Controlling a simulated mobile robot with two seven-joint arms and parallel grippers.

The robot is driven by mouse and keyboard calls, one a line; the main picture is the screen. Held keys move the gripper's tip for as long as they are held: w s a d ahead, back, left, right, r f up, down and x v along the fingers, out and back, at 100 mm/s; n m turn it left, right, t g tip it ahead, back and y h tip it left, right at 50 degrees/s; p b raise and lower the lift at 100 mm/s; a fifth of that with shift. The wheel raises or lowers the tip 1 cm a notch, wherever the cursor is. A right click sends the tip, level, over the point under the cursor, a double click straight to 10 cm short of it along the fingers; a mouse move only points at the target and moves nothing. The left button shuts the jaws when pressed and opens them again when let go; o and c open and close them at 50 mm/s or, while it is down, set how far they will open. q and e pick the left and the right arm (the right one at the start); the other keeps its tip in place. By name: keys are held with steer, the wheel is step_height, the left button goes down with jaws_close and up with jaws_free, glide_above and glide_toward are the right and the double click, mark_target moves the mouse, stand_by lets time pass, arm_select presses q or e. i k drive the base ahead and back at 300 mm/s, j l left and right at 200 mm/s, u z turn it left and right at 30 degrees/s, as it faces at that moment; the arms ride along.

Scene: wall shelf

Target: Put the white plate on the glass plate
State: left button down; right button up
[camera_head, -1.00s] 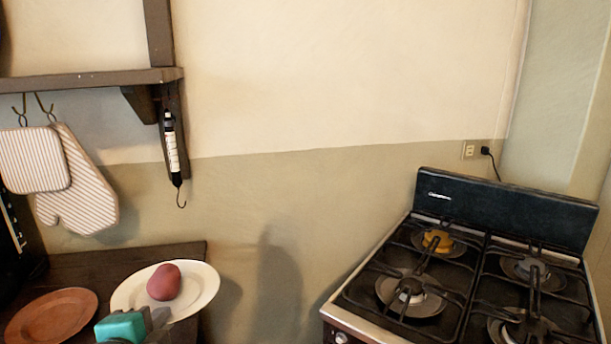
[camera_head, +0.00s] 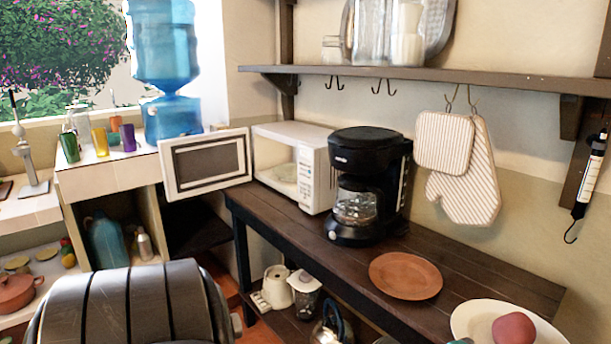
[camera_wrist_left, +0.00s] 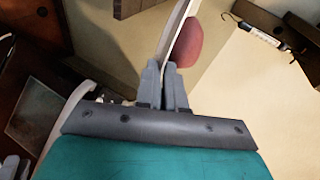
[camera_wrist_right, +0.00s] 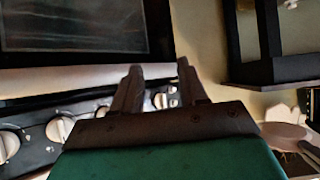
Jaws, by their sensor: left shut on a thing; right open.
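The white plate (camera_head: 468,318) is at the bottom right of the head view, with a dark red rounded object (camera_head: 514,328) on it. My left gripper (camera_wrist_left: 168,68) is shut on the plate's rim in the left wrist view, where the plate (camera_wrist_left: 177,28) shows edge-on. In the head view the left gripper is almost wholly cut off by the bottom edge. A pale glass plate (camera_head: 284,177) lies inside the open white microwave (camera_head: 313,170), partly hidden by its wall. My right gripper (camera_wrist_right: 158,75) is open and empty before the stove front.
The microwave door (camera_head: 205,164) stands swung open to the left. A black coffee maker (camera_head: 368,185) is right beside the microwave. A brown plate (camera_head: 405,276) lies on the dark wooden table (camera_head: 460,268). Oven mitts (camera_head: 465,180) hang under the shelf (camera_head: 420,76). Stove knobs (camera_wrist_right: 60,129) are near my right gripper.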

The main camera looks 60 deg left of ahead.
mark_target(294, 171)
steer(key=j+u, duration=0.2)
steer(key=j, duration=0.7)
steer(key=j+u, duration=0.2)
steer(key=j, duration=0.7)
steer(key=j+u, duration=0.25)
steer(key=j, duration=0.65)
steer(key=i+j, duration=0.2)
steer(key=i, duration=0.2)
steer(key=i+j+z, duration=0.1)
steer(key=i, duration=0.25)
